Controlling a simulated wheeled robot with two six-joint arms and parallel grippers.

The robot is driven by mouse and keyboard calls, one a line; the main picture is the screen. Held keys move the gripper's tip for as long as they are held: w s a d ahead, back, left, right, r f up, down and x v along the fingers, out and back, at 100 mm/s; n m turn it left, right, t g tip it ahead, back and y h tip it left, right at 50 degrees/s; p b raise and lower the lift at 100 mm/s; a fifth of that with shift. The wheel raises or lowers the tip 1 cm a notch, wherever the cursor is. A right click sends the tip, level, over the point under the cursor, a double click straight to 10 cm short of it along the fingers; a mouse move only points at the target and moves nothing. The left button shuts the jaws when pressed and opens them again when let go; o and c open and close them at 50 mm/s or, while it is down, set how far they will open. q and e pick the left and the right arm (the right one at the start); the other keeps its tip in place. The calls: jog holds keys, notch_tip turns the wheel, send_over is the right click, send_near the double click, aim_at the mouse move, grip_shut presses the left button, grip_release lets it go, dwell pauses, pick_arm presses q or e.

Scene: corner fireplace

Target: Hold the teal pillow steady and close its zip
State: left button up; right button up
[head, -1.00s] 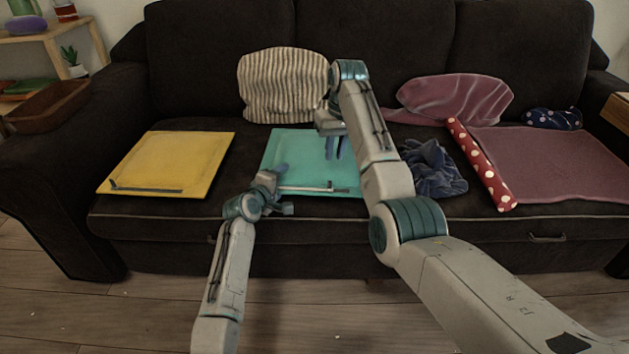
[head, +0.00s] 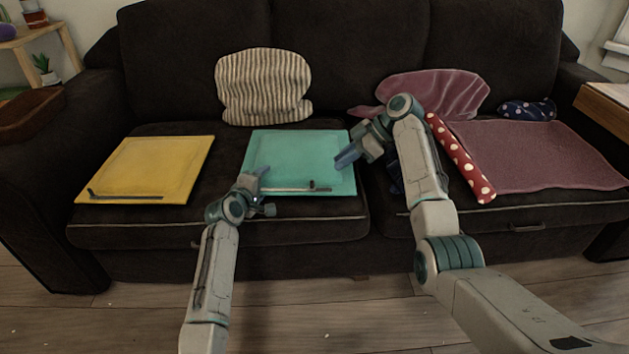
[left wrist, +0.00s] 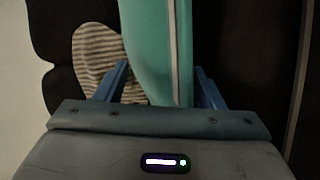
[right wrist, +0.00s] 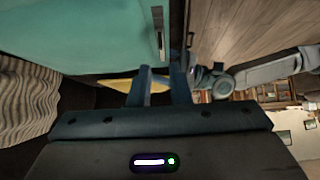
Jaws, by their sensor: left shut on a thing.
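The teal pillow (head: 300,150) lies flat on the middle of the sofa seat. Its zip (head: 285,189) runs along the front edge, with a dark slider (head: 318,186) near the right end. The zip end also shows in the right wrist view (right wrist: 158,25). My left gripper (head: 258,182) is shut on the pillow's front left corner; the teal cloth (left wrist: 155,45) fills the space between its blue fingers. My right gripper (head: 345,158) is at the pillow's right edge. In the right wrist view its fingers (right wrist: 160,75) are partly apart with nothing between them.
A yellow pillow (head: 150,165) with its own dark zip lies to the left. A striped cushion (head: 263,85) stands behind. To the right are a red dotted roll (head: 460,158), a mauve cloth (head: 545,155) and a purple cushion (head: 435,90). My right arm mostly hides a dark blue cloth.

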aim_at(314, 180)
jog(key=x, duration=1)
jog(key=shift+a+f, duration=0.2)
grip_shut()
